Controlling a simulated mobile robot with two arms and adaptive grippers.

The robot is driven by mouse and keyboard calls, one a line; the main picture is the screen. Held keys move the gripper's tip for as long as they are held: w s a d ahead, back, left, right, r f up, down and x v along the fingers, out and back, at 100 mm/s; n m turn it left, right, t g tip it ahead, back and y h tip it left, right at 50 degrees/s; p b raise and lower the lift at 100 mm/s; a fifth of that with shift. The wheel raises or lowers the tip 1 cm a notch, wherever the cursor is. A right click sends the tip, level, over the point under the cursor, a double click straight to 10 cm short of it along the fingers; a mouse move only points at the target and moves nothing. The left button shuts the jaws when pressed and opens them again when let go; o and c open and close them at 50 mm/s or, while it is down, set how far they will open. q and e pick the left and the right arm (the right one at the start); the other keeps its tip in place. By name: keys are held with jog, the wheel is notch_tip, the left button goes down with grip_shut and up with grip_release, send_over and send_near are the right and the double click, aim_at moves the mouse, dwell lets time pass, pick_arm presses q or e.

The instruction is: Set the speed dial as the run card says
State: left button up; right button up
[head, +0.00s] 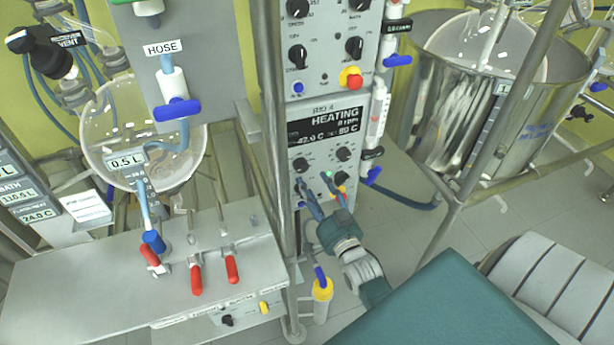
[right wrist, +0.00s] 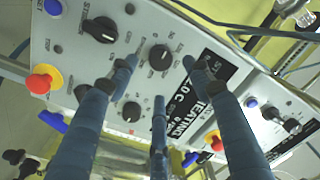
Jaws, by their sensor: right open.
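The control panel (head: 318,155) has a black display (head: 329,124) reading HEATING, 0 RPM, 42.0 C and 60 C. Several black dials sit below the display; their labels are too small to read. My right gripper (head: 314,188) is in front of the panel's lower part, hiding some of it. In the right wrist view its blue fingers are spread open and empty. One black dial (right wrist: 160,57) shows between the fingertips; I cannot tell whether they touch the panel. My left gripper is not in view.
A red stop button (right wrist: 42,80) and a blue button (right wrist: 53,7) are on the panel. A second panel (head: 324,50) is above. A metal frame post (head: 277,120) stands left of the panel. A white printed card (head: 85,207) is at the left, its text unreadable.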

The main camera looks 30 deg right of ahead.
jog(key=v, duration=0.5)
jog(key=shift+s+a, duration=0.1)
jog(key=shift+s, duration=0.3)
